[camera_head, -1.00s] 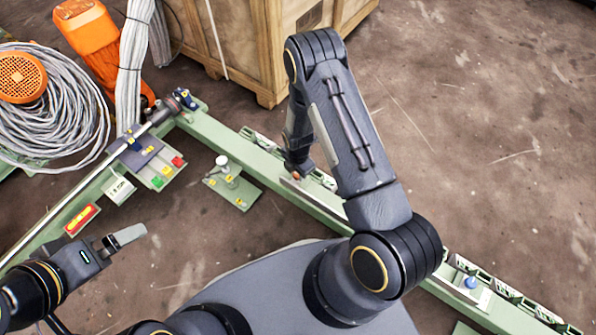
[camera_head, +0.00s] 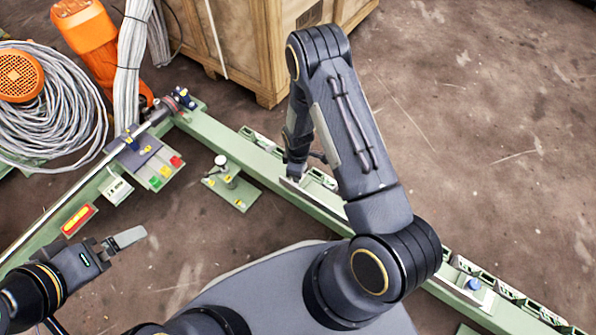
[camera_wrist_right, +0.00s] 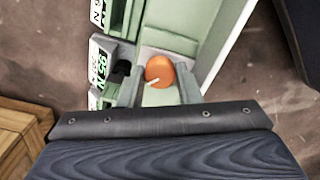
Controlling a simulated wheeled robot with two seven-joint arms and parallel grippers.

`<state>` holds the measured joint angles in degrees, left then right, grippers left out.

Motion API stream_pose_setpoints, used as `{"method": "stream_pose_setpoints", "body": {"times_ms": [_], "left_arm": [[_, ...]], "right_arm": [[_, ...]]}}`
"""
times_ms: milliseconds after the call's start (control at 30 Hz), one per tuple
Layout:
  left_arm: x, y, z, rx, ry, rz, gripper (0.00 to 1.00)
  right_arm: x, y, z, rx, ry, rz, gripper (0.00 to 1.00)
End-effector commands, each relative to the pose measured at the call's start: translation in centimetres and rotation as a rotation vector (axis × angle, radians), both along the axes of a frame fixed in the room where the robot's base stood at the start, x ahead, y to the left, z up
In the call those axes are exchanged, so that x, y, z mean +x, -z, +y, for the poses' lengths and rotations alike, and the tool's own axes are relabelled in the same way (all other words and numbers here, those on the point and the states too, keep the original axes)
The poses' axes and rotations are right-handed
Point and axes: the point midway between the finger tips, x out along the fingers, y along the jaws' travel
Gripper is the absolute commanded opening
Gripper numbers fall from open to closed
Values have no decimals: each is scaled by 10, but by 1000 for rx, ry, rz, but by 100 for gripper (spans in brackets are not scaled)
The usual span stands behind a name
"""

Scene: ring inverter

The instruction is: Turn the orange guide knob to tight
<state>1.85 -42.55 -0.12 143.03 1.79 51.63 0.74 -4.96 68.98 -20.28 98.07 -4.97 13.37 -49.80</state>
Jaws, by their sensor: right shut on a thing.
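The orange guide knob (camera_wrist_right: 160,70) sits on a pale green plate in the right wrist view. A short white pointer mark on it points to the lower left. My right gripper (camera_wrist_right: 158,84) has one finger on each side of the knob and is shut on it. In the head view my right gripper (camera_head: 296,174) is at the green rail, and the knob is hidden there. My left gripper (camera_head: 122,240) hangs clear at the lower left, away from the knob. The gap between its fingers is not clear.
The green rail (camera_head: 232,148) runs diagonally, with pale slotted blocks along it. A blue knob (camera_head: 473,284) stands farther right on it. A wooden crate (camera_head: 250,50) stands behind. A small green plate with a post (camera_head: 232,188) lies left of my right arm.

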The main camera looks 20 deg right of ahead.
Motion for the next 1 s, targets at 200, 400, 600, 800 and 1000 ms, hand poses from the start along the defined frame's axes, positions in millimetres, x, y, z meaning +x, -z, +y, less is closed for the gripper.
{"method": "stream_pose_setpoints", "body": {"times_ms": [200,400,600,800,1000], "left_arm": [[0,3,0,0,0,0,99],[0,4,0,0,0,0,99],[0,5,0,0,0,0,99],[0,5,0,0,0,0,99],[0,5,0,0,0,0,99]], "right_arm": [[0,0,0,-1,206,1,8],[0,0,1,0,386,0,8],[0,0,1,0,535,0,8],[0,0,1,0,637,0,8],[0,0,1,0,692,0,8]]}}
